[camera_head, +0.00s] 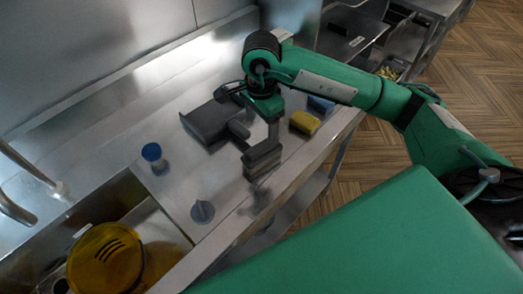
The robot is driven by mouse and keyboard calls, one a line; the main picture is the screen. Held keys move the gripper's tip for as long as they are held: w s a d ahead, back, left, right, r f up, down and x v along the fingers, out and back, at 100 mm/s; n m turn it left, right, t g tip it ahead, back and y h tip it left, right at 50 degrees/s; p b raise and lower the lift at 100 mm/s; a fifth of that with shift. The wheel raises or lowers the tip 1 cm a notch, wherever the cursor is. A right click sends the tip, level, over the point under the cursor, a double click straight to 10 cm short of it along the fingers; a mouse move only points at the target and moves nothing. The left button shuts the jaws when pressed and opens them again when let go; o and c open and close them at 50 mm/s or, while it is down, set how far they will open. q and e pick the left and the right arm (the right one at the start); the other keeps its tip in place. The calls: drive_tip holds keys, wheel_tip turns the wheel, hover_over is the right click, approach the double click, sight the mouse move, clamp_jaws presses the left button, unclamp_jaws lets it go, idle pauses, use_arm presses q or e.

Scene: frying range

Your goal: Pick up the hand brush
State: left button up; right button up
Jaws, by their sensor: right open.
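The hand brush (262,160) appears as a grey block with a paler lower edge, lying on the steel counter toward its front edge. A narrow grey part runs from it up toward my right gripper; I cannot tell whether this is the handle or a finger. My right gripper (258,106) is open, pointing down just beyond the brush head. Its green body hides part of what lies beneath, and contact with the brush cannot be told. A dark grey dustpan (206,121) lies just left of the gripper. My left gripper is not in view.
On the steel counter (172,193) are a yellow sponge (304,122), a blue block (321,105), a blue-capped container (152,153) and a small grey item (202,211). A sink with a yellow bucket (105,258) and a tap (30,170) is at lower left.

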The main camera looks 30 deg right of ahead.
hover_over(262, 145)
wheel_tip(262, 145, down, 4)
drive_tip(key=shift+a+f+p, duration=0.15)
drive_tip(key=shift+f+p, duration=0.05)
drive_tip(key=shift+p, duration=0.2)
drive_tip(key=shift+f+p, duration=0.45)
wheel_tip(262, 145, down, 3)
drive_tip(key=shift+f+p, duration=0.1)
drive_tip(key=shift+p, duration=0.8)
drive_tip(key=shift+f, duration=0.65)
drive_tip(key=c, duration=1.1)
drive_tip(key=shift+c, duration=0.2)
drive_tip(key=shift+r, duration=0.1)
